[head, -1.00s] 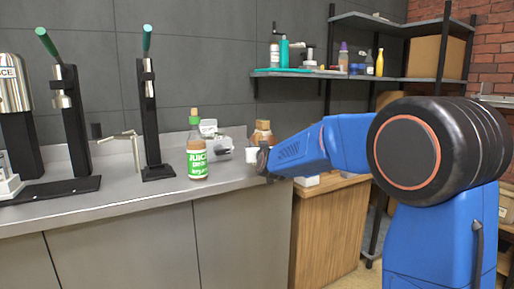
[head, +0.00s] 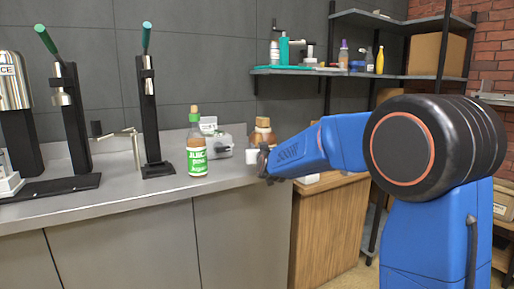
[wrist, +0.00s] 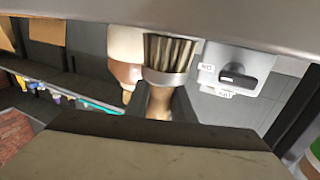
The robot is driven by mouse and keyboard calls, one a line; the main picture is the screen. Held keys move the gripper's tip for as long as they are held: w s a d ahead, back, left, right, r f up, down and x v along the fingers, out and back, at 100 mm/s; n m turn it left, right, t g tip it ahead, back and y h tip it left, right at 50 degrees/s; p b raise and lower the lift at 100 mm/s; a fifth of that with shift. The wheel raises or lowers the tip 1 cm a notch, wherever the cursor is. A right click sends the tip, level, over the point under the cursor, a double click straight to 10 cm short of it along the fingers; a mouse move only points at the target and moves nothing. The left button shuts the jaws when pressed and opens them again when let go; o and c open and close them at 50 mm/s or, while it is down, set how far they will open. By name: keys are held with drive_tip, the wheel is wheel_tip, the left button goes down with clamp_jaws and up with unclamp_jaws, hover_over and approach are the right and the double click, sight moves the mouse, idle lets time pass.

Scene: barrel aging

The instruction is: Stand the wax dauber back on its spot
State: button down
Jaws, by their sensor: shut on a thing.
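The wax dauber (wrist: 168,55) shows in the wrist view, which is upside down. Its pale bristles face the counter and its brown handle runs back to the dark finger of my gripper (wrist: 165,125). In the head view my gripper (head: 266,164) is at the right end of the counter (head: 130,200), low over its edge, shut on the dauber. The dauber cannot be made out there. Whether the bristles touch the counter, and where its spot is, I cannot tell.
A grey device (head: 219,146) and a juice bottle (head: 197,160) stand to the left. A wooden cabinet (head: 325,215) is below my arm. The counter front is clear.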

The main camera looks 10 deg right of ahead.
drive_tip(key=shift+f, duration=0.25)
drive_tip(key=c, duration=1.4)
unclamp_jaws()
drive_tip(key=shift+c, duration=0.2)
drive_tip(key=shift+s, duration=0.15)
drive_tip(key=shift+s, duration=3.85)
drive_tip(key=shift+r, duration=0.1)
